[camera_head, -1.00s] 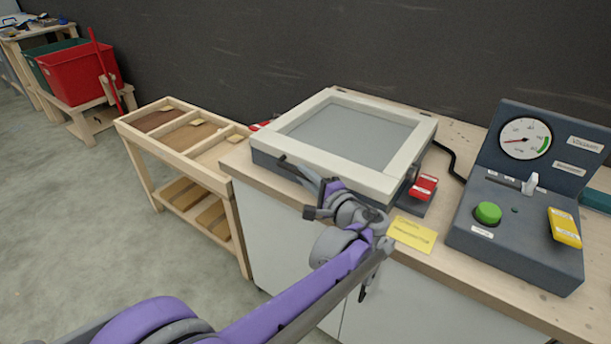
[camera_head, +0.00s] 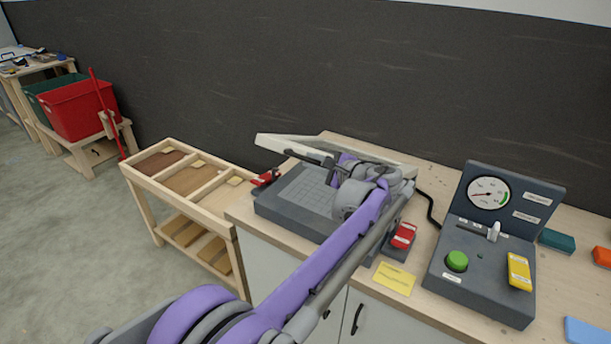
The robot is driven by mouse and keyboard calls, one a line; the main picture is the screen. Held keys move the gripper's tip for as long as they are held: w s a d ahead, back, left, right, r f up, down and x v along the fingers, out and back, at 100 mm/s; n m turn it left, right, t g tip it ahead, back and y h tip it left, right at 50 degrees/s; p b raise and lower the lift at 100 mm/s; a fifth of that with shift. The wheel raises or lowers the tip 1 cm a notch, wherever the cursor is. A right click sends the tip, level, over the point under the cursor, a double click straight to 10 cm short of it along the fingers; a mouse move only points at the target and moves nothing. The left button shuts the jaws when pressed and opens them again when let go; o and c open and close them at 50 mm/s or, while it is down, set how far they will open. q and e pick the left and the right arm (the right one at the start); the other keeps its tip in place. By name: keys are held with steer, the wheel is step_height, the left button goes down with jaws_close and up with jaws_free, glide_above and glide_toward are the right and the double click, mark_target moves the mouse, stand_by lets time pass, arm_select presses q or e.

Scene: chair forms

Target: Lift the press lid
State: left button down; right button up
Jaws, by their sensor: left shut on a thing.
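The press lid (camera_head: 275,144) is a pale frame, tilted up at its front edge above the dark press base (camera_head: 285,213). The grid bed (camera_head: 309,190) of the base shows below it. A dark handle bar (camera_head: 305,156) runs along the lid's raised front edge. My left gripper (camera_head: 328,163) is shut on this handle, and my purple and grey arm hides the right part of the lid and bed. My right gripper is out of view.
Red latches (camera_head: 266,178) and (camera_head: 403,235) flank the base. A control box (camera_head: 480,255) with gauge, green button and yellow switch stands right. A yellow label (camera_head: 394,278) lies on the bench front. A wooden rack (camera_head: 190,200) stands left.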

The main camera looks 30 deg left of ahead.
arm_select(q)
steer(key=w+r+p, duration=0.1)
steer(key=r, duration=0.2)
steer(key=w+r+p, duration=0.1)
steer(key=shift+w+d+r+p, duration=0.1)
steer(key=shift+w+r+p, duration=0.2)
steer(key=shift+r+p, duration=0.1)
steer(key=shift+w+r+p, duration=0.35)
steer(key=shift+w+r, duration=0.1)
steer(key=shift+r, duration=0.05)
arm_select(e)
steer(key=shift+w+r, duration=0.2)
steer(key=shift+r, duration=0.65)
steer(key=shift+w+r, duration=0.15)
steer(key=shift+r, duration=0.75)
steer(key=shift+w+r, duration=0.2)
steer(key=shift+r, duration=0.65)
arm_select(q)
steer(key=c, duration=0.8)
jaws_free()
steer(key=shift+c, duration=0.2)
steer(key=shift+d, duration=0.15)
